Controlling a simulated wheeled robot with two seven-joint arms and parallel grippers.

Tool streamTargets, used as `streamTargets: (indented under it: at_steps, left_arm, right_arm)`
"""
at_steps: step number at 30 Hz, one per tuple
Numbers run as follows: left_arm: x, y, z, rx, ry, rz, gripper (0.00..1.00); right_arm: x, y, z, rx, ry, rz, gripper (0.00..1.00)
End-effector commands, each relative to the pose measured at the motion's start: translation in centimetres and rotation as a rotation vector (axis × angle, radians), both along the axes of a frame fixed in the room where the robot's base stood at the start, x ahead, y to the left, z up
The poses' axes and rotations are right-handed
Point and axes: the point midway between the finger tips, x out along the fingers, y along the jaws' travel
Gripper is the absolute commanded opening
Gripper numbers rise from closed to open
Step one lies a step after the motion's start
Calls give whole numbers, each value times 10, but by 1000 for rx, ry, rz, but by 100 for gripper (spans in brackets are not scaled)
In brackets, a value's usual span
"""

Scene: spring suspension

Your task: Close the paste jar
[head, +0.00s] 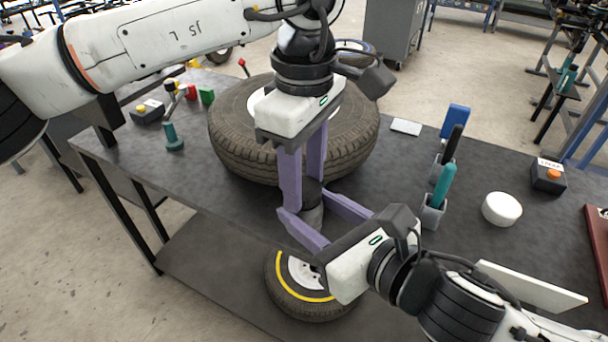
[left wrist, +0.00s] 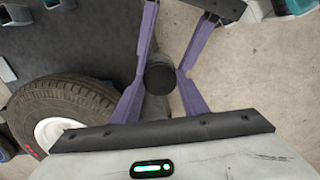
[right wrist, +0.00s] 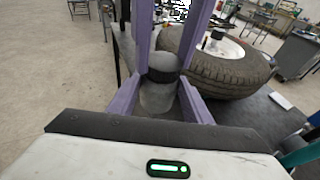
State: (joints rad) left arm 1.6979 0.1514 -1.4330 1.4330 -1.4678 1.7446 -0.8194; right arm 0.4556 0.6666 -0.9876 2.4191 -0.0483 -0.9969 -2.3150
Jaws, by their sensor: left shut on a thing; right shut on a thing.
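The paste jar has a grey body (head: 313,214) and a dark lid (head: 312,191), and stands upright near the table's front edge. In the right wrist view the lid (right wrist: 163,68) sits on top of the grey body (right wrist: 157,98), with no clear gap; I cannot tell how tight it is. My left gripper (head: 304,194) comes down from above and is shut on the lid, which also shows between its fingers in the left wrist view (left wrist: 160,78). My right gripper (head: 307,209) comes in low from the right and is shut around the jar body. The fingers partly hide the jar.
A large tyre (head: 235,150) lies on the table (head: 405,165) just behind the jar. Teal and black-handled tools stand in holders (head: 432,215) at right, near a white round container (head: 502,209) and a button box (head: 548,178). A smaller wheel (head: 285,300) is below the front edge.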

Motion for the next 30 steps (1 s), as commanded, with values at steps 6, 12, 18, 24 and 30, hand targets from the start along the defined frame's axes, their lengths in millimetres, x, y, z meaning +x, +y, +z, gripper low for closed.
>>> streamTargets:
  at_steps: [6,12,18,24,30]
  left_arm:
    - [0,1,0,1,-1,-4,48]
    - [0,0,0,1,-1,-3,62]
    - [0,0,5,-1,-1,-2,62]
    - [1,-1,36,-2,-3,-1,62]
    - [0,-1,80,-1,-3,-2,62]
  right_arm:
    - [0,0,1,0,-2,-1,0]
    - [0,0,1,0,-2,-1,0]
    - [0,0,1,0,-2,-1,0]
    - [0,0,1,0,-2,0,0]
    - [0,0,1,0,-2,0,0]
